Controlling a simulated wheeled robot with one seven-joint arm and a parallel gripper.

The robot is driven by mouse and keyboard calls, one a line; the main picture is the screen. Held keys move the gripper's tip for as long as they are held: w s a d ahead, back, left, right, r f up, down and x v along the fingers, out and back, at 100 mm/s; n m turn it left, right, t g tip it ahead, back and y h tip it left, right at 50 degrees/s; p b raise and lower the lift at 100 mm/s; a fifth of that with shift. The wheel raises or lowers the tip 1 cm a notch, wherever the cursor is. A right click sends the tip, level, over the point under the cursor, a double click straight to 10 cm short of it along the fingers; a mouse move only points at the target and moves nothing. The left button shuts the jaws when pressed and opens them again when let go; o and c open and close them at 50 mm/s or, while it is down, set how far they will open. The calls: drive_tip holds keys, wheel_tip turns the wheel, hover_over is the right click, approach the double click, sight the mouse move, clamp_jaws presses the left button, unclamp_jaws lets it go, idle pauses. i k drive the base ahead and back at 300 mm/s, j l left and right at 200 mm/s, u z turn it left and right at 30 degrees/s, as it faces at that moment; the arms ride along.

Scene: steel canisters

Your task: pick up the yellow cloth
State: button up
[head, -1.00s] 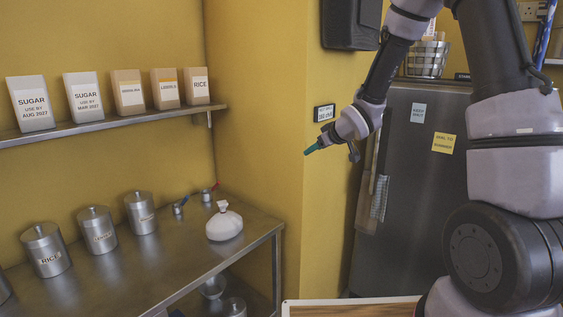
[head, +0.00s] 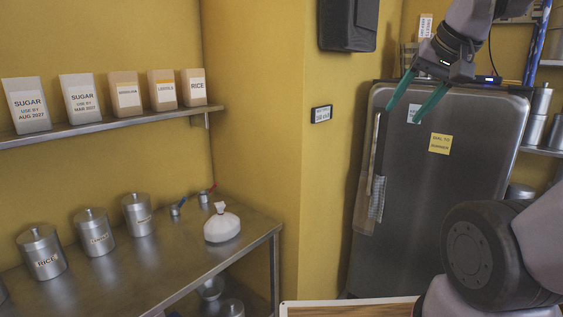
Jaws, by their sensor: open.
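A dull yellowish-tan cloth (head: 364,207) hangs on the left side of the steel fridge door, by its vertical handle. A grey checked cloth (head: 377,198) hangs close beside it on the right and partly overlaps it. In this light I cannot be sure how yellow the tan cloth is. My gripper (head: 402,115) has teal fingers spread apart and is empty. In the head view it appears above and to the right of the cloths, in front of the upper fridge door, pointing down and left.
The steel fridge (head: 420,225) bears a yellow note (head: 441,144). A steel counter (head: 150,272) at left holds canisters and a white tied bag (head: 222,227). A shelf (head: 120,124) holds several packets. A wooden-topped surface (head: 350,309) is at the bottom.

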sight(505, 83)
drive_tip(key=z, duration=1.25)
